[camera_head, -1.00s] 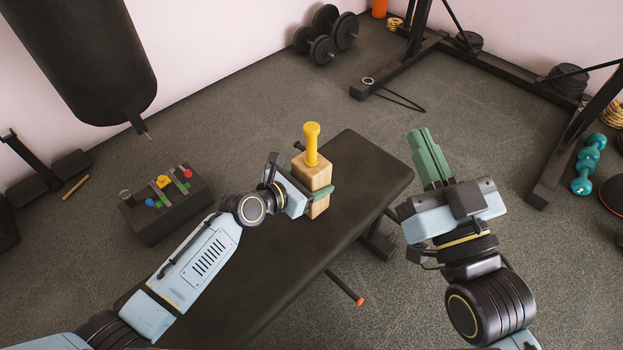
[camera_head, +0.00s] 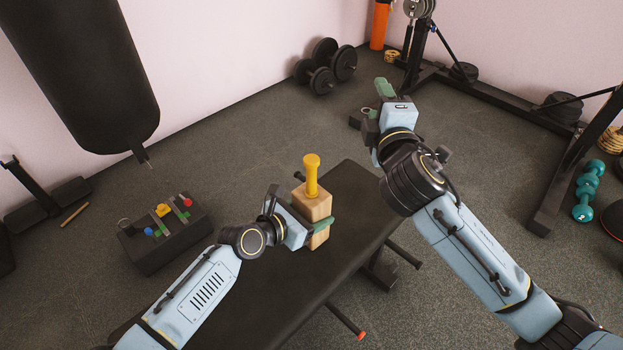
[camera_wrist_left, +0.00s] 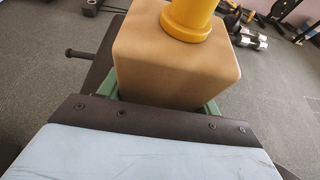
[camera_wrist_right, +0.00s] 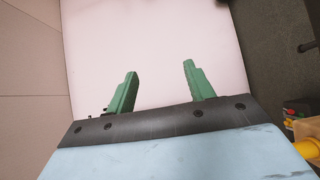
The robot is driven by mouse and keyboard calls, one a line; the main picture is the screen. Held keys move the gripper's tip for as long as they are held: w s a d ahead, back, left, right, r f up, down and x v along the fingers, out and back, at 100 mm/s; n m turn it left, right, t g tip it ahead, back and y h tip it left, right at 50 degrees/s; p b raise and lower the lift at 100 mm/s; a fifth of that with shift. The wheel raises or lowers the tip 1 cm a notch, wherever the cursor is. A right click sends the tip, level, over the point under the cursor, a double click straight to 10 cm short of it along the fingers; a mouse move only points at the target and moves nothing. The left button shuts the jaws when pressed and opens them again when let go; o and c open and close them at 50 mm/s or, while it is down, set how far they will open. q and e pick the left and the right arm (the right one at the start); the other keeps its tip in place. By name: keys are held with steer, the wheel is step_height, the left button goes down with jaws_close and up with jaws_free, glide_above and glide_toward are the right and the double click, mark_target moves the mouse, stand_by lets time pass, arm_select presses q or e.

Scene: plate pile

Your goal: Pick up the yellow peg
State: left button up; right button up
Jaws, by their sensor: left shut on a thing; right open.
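The yellow peg (camera_head: 312,177) stands upright in the top of a wooden block (camera_head: 313,207), above the black bench. My left gripper (camera_head: 318,226) is shut on the block, with green fingers on its sides. In the left wrist view the block (camera_wrist_left: 175,60) fills the space between the fingers, and the peg's lower part (camera_wrist_left: 188,18) shows at the top edge. My right gripper (camera_head: 384,92) is open and empty, raised to the right of and beyond the peg. In the right wrist view its two green fingers (camera_wrist_right: 160,88) are apart; part of the peg (camera_wrist_right: 308,150) shows at the right edge.
The black bench (camera_head: 290,275) lies under the block. A dark box with coloured knobs (camera_head: 165,235) sits on the floor at left. A punching bag (camera_head: 85,70) hangs at upper left. Dumbbells (camera_head: 325,66) and a rack (camera_head: 565,180) stand farther off.

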steer(key=w+a+f+m+g, duration=0.3)
steer(key=w+a+m+g, duration=0.1)
steer(key=a+m+g, duration=0.1)
steer(key=r+m+g+h, duration=0.1)
steer(key=r+m+g, duration=0.1)
steer(key=m+g, duration=0.8)
glide_above(311, 173)
steer(key=w, duration=0.2)
steer(key=shift+w+d+f+n+g, duration=0.1)
steer(key=shift+d+n+g, duration=0.1)
steer(key=shift+n+g, duration=0.35)
steer(key=shift+w+d+n+g, duration=0.1)
steer(key=shift+d+n+g, duration=0.1)
steer(key=shift+n+g, duration=0.35)
steer(key=shift+s+r, duration=0.25)
steer(key=shift+s, duration=0.05)
steer(key=shift+s+g, duration=0.2)
steer(key=shift+g, duration=0.2)
step_height(311, 173, down, 6)
steer(key=shift+s, duration=0.1)
steer(key=f, duration=0.5)
steer(key=shift+a+f, duration=0.3)
steer(key=shift+f, duration=0.05)
